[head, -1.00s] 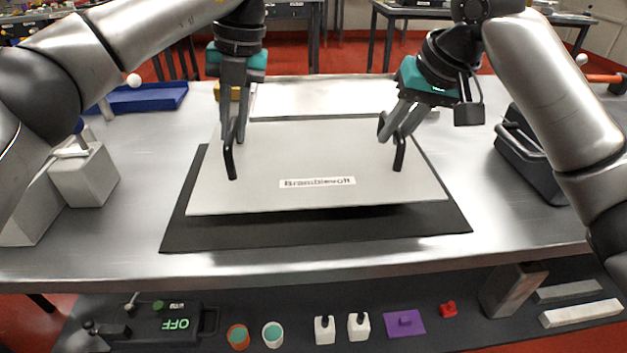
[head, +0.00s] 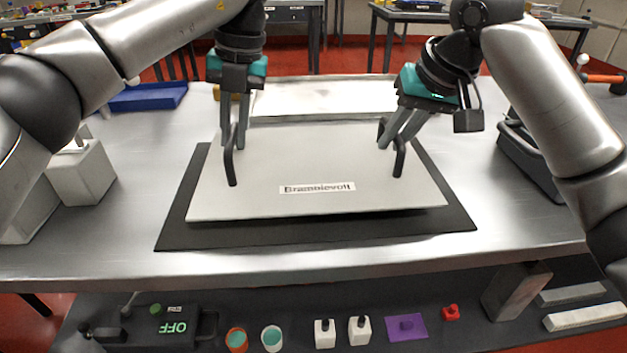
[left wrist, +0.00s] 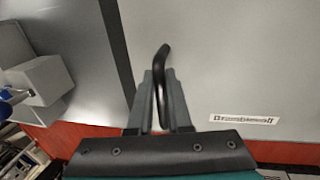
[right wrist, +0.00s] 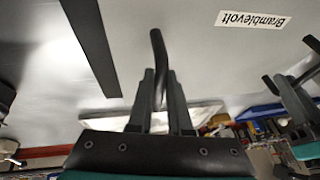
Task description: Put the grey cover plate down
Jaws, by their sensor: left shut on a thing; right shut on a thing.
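The grey cover plate (head: 315,160) with a "Bramblevolt" label is over the dark mat (head: 300,236) on the metal table. A dark band of shadow shows under its front edge, so whether it touches the mat is hard to tell. My left gripper (head: 231,142) is shut on the plate's left black handle (head: 230,165); the handle also stands between the jaws in the left wrist view (left wrist: 161,88). My right gripper (head: 392,143) is shut on the right black handle (head: 399,160), which also shows in the right wrist view (right wrist: 159,70).
Grey blocks (head: 82,175) stand left of the mat, and a blue tray (head: 150,97) lies at the back left. A dark case (head: 527,158) stands to the right. A lower shelf (head: 460,320) in front holds cups, small bottles and a purple pad.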

